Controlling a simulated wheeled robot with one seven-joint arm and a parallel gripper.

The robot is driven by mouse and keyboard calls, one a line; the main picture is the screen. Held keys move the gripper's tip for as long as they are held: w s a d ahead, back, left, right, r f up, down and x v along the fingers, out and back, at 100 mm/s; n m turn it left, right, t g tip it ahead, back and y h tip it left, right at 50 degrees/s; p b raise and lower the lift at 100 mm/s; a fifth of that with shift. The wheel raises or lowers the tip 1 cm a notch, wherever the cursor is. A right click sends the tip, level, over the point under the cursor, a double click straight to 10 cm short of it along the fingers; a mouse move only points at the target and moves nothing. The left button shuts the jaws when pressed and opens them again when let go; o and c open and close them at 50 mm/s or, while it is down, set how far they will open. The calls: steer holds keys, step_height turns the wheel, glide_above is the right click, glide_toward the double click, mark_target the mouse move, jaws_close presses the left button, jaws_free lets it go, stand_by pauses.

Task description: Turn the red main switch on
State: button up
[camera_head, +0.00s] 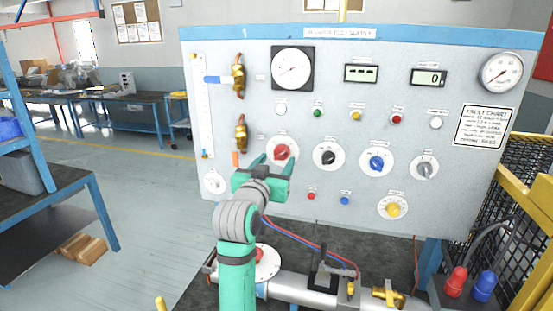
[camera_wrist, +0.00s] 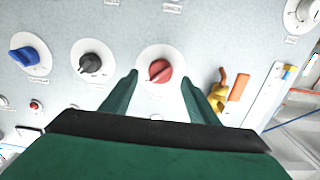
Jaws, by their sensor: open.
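The red main switch (camera_head: 282,152) is a red rotary knob on a round white plate, on the left half of the grey panel (camera_head: 330,110). In the wrist view the red knob (camera_wrist: 160,70) lies between and beyond my two green fingers. My gripper (camera_head: 265,163) is open in front of the panel, close to the switch's lower left. In the wrist view my gripper (camera_wrist: 160,88) shows its fingers apart with nothing between them at their tips. I cannot tell whether the fingertips touch the panel.
A black knob (camera_head: 328,157), a blue knob (camera_head: 377,163) and a yellow knob (camera_head: 392,209) sit to the right of the switch. Brass valves (camera_head: 241,132) are at its left. Pipework (camera_head: 310,290) lies on the bench below. A yellow frame (camera_head: 525,190) stands at the right.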

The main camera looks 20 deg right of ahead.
steer(key=v, duration=0.7)
steer(key=shift+w+f, duration=0.1)
steer(key=shift+w, duration=0.05)
